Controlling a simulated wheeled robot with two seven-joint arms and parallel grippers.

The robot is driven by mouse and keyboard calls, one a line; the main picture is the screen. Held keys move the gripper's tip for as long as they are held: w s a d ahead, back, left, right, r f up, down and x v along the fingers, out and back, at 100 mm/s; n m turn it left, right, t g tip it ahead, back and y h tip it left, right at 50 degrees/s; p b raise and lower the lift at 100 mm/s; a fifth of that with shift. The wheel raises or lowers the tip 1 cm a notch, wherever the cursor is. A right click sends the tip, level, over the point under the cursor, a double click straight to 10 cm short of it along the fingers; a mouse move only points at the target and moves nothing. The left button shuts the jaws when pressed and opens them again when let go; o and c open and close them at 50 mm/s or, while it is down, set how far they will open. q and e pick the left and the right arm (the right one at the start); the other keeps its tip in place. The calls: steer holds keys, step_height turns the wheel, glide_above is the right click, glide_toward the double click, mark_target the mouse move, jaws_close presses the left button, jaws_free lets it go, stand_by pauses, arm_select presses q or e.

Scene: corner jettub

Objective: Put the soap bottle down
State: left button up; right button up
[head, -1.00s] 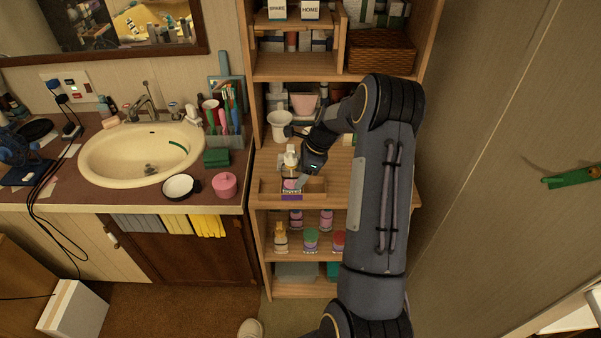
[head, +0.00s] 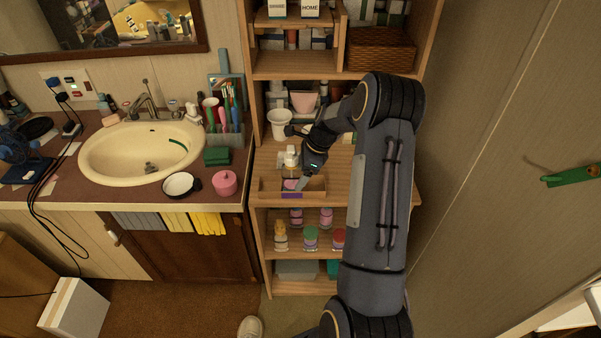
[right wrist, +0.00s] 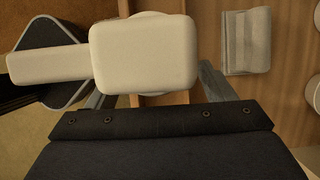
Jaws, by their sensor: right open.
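The soap bottle (head: 291,158) has a white pump top and stands upright at the shallow wooden tray (head: 316,187) on the middle shelf. Its lower part is partly hidden by my gripper and the tray's front. My right gripper (head: 299,182) reaches in from the right and is open at the bottle. In the right wrist view, the white pump head (right wrist: 143,52) fills the upper middle, with one finger of the open right gripper (right wrist: 152,92) on each side. Any contact between fingers and bottle is hidden. My left gripper is not in view.
A white cup (head: 280,124) and a pink pot (head: 303,102) stand behind on the same shelf. Several bottles stand on the shelf below. The sink counter (head: 120,201) is to the left, with a pink jar (head: 225,183) near its edge.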

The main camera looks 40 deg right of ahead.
steer(key=v, duration=1.2)
steer(key=s+a+r+n, duration=0.2)
steer(key=a+r+n, duration=0.2)
steer(key=a+r, duration=0.15)
steer(key=s+a+r+n+t, duration=0.1)
steer(key=s+a+r+n, duration=0.1)
steer(key=s+a+n, duration=0.5)
steer(key=s+a+r+n+t, duration=0.1)
steer(key=s+a+r+n, duration=0.2)
steer(key=s+a+n, duration=0.45)
steer(key=s+a+f+n, duration=0.4)
steer(key=s+a+n, duration=0.2)
steer(key=a, duration=0.2)
steer(key=shift+s+f+t+b, duration=0.2)
steer(key=shift+s+t+b, duration=0.15)
steer(key=shift+t+b, duration=0.1)
